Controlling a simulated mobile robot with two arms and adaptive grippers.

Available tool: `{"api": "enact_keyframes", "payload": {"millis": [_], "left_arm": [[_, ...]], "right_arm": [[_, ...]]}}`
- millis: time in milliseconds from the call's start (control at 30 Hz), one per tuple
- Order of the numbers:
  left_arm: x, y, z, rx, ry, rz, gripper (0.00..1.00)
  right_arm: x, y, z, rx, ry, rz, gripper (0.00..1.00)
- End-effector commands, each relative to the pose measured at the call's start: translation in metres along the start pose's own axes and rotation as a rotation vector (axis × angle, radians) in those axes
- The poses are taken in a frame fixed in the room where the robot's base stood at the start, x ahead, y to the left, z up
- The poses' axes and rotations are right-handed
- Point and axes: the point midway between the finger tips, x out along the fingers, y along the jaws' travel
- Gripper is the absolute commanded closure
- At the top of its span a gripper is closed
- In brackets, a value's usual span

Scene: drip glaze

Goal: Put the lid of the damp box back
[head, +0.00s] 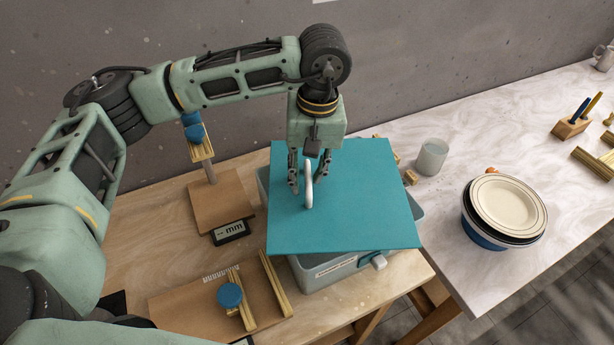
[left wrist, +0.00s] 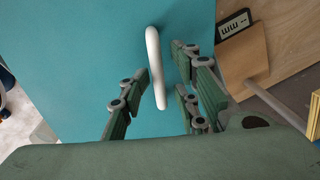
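The flat teal lid (head: 365,205) with an upright white loop handle (head: 309,187) is over the grey damp box (head: 340,271). The lid looks turned relative to the box, whose walls show at the front, right and left. I cannot tell whether it rests on the rim. My left gripper (head: 309,178) points down at the handle. In the left wrist view the handle (left wrist: 155,65) stands between the parted fingers (left wrist: 158,100), with gaps visible on both sides. The box's inside is hidden. My right gripper is not in view.
A height gauge with a wooden base (head: 220,201) stands left of the box. A board (head: 215,305) with brass bars and a blue knob (head: 230,295) lies in front. A white cup (head: 431,157) and stacked plates (head: 508,204) are to the right. A wall is behind.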

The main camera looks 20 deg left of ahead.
Motion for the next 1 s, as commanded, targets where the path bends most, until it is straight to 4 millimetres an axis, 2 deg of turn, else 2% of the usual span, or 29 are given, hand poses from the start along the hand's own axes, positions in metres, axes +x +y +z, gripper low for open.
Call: {"api": "enact_keyframes", "payload": {"millis": [33,100,300,400,600,1000], "left_arm": [[-0.008,0.002,-0.001,0.0,0.005,0.003,0.72],[-0.025,0.002,-0.001,0.0,0.005,0.003,0.72],[-0.069,0.002,0.0,0.001,0.003,0.002,0.72],[-0.085,0.001,0.0,0.0,0.002,0.001,0.72],[-0.099,0.0,0.0,0.0,0.0,0.0,0.72],[-0.1,0.0,0.0,0.001,-0.001,0.0,0.72]], "right_arm": [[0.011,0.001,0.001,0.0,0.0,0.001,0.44],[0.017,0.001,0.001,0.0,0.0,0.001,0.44],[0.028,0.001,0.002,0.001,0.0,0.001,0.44],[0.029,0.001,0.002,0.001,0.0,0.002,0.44],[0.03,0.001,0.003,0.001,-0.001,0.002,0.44],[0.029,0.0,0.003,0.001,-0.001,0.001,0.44]]}}
